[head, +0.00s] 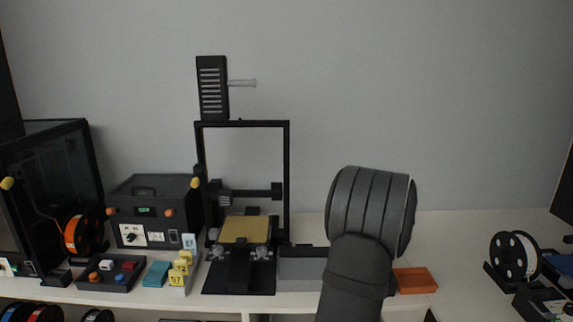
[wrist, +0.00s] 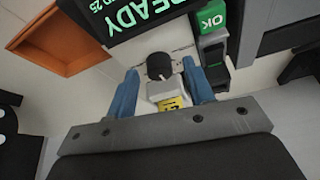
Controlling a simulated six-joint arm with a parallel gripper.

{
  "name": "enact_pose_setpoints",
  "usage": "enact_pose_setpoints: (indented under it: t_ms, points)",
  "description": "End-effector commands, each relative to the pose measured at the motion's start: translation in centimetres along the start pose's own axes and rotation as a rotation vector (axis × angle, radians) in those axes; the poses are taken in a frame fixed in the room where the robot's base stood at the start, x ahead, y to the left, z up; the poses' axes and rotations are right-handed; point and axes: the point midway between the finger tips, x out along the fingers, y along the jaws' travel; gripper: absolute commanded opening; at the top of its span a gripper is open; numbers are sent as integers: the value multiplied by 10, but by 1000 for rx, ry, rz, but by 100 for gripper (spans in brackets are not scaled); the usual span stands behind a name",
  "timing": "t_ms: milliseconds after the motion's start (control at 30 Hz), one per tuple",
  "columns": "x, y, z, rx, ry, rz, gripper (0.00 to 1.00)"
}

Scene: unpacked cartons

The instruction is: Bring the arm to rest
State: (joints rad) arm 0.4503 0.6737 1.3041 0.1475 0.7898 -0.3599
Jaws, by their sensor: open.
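My gripper (wrist: 162,70) shows in the wrist view with its two blue fingers apart. A dark round knob (wrist: 160,66) on a pale panel appears between the fingertips. A small pale piece with a yellow label (wrist: 172,103) shows just below the knob, between the fingers; I cannot tell whether either finger touches these things. In the head view my arm rises at right of centre, and the gripper itself is hidden behind it.
In the wrist view a READY screen (wrist: 128,14) and a green OK button (wrist: 211,20) lie close beyond the fingers. The head view shows a printer (head: 240,232), a dryer box (head: 150,205), an orange tray (head: 415,280) and a spool (head: 514,257). Bare counter lies right of the tray.

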Motion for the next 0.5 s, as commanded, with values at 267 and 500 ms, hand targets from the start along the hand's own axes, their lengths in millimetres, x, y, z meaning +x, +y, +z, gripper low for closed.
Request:
enact_pose_setpoints:
  t_ms: [267,500]
  points:
    - [0,2,0,-151,-1,-63,48]
    - [-48,4,-1,-162,3,-65,48]
